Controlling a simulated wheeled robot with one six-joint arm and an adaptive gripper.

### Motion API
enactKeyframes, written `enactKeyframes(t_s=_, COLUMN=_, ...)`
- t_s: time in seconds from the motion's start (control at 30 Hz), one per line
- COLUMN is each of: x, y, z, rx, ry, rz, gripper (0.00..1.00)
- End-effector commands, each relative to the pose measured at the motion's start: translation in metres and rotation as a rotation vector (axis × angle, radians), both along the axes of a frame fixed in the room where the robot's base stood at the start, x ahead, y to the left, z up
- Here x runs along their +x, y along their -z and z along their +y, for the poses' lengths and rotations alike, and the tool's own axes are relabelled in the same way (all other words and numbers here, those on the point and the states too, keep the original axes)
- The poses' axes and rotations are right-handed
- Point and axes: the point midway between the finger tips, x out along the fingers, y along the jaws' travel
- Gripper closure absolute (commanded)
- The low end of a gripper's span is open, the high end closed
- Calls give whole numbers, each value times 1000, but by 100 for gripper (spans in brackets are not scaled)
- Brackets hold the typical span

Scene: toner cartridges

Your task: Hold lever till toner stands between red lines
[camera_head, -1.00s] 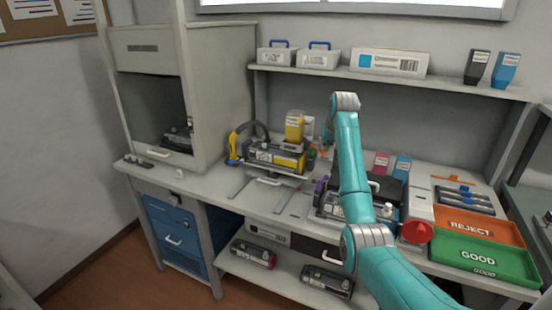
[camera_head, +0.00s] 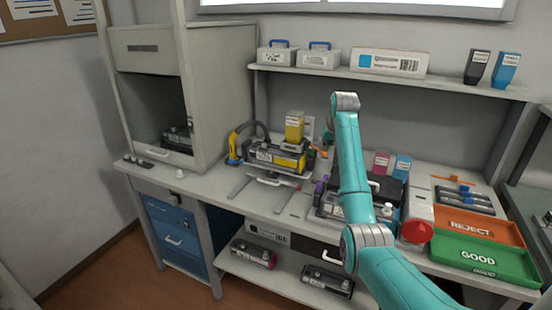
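A yellow toner bottle (camera_head: 294,127) stands upright on top of a black cartridge with a yellow band (camera_head: 275,156), which sits in a fixture on the bench. An orange lever (camera_head: 319,147) shows at the right side of the bottle. My teal arm rises from the lower right and bends down behind its upper joint. My gripper (camera_head: 327,137) is small and mostly hidden near the lever, so I cannot tell whether it touches or grips it. The toner level and the red lines are too small to make out.
A yellow-handled hose (camera_head: 234,143) stands left of the fixture. A second black cartridge (camera_head: 345,204) sits under my arm. Magenta (camera_head: 381,163) and cyan (camera_head: 402,167) bottles stand to the right. An orange REJECT tray (camera_head: 480,217) and a green GOOD tray (camera_head: 475,262) lie at the right.

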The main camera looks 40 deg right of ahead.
Motion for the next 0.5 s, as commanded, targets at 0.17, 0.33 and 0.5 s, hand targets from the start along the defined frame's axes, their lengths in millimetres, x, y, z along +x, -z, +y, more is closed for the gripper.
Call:
enactKeyframes(t_s=0.17, x=0, y=1, z=0, rx=1, ry=0, rz=1, gripper=100)
enactKeyframes(t_s=0.33, x=0, y=1, z=0, rx=1, ry=0, rz=1, gripper=100)
enactKeyframes(t_s=0.5, x=0, y=-5, z=0, rx=-1, ry=0, rz=-1, gripper=100)
